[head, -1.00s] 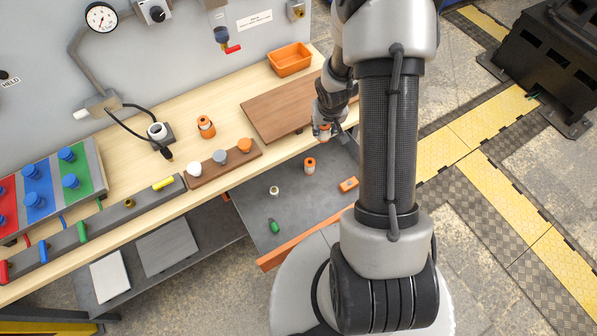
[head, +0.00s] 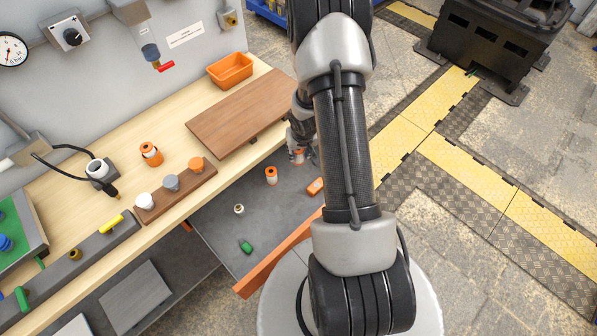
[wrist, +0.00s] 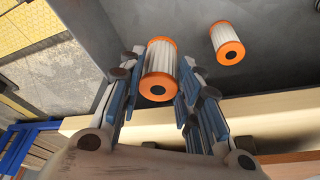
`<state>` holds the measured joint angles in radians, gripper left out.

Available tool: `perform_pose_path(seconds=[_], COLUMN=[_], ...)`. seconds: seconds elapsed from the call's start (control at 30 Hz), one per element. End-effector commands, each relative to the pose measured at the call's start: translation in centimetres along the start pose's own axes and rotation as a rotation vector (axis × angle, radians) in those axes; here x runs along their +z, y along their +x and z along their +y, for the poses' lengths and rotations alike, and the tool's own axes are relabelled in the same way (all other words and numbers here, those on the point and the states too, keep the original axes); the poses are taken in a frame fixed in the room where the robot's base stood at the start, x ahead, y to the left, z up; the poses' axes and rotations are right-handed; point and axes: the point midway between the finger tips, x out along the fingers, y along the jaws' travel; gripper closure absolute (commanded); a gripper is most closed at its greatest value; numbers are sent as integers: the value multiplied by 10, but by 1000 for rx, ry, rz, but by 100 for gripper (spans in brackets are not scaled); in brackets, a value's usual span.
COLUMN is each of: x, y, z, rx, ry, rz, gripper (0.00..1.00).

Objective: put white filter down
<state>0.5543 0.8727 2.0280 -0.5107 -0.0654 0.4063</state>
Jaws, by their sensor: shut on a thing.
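My gripper (wrist: 158,85) is shut on a white pleated filter (wrist: 163,58) with orange end caps, one finger on each side of it. In the head view the held filter (head: 298,156) shows as a small orange and white shape at my gripper, over the far part of the grey drawer (head: 215,226), just off the bench edge. I cannot tell whether it touches the drawer floor. A second filter (head: 271,175) of the same kind stands in the drawer to the left; the wrist view also shows it (wrist: 228,42), apart from my fingers.
A brown board (head: 240,112) and orange bin (head: 230,70) are on the bench. Drawer floor between pieces is clear.

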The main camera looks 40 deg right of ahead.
Motion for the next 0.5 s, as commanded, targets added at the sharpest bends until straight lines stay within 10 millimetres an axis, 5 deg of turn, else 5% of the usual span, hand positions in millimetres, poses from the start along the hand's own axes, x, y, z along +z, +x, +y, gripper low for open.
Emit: perform_pose_path(seconds=[0.1, 0.5], x=[7, 15], y=[24, 50], z=[0, 0], rx=[0, 0], ry=[0, -1], rz=[0, 0], gripper=[92, 92])
